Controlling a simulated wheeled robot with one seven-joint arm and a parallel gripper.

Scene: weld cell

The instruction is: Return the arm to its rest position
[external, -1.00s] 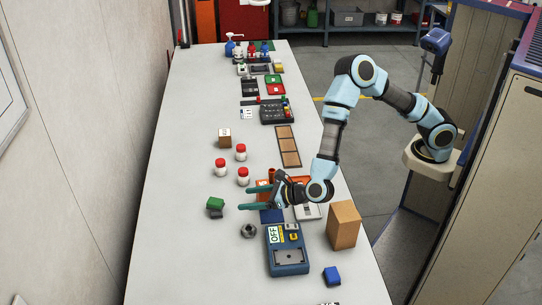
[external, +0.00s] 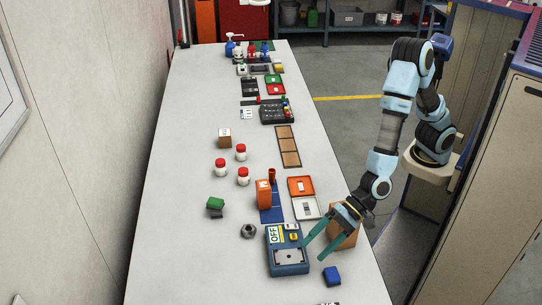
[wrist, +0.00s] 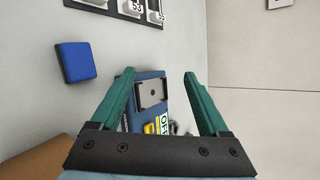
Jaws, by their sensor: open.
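My gripper (external: 316,250) has two long green fingers. They are spread apart with nothing between them, above the table's right side near the blue device with the OFF label (external: 287,256). In the wrist view my gripper (wrist: 158,85) also shows open, with the blue device (wrist: 150,117) seen beyond and between the fingers. A cardboard box (external: 343,236) stands partly hidden behind my gripper.
A blue block (external: 332,276) lies near the table's right edge and shows in the wrist view (wrist: 76,62). An orange block (external: 264,194), an orange tray (external: 301,187) and a white tray (external: 306,208) are close by.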

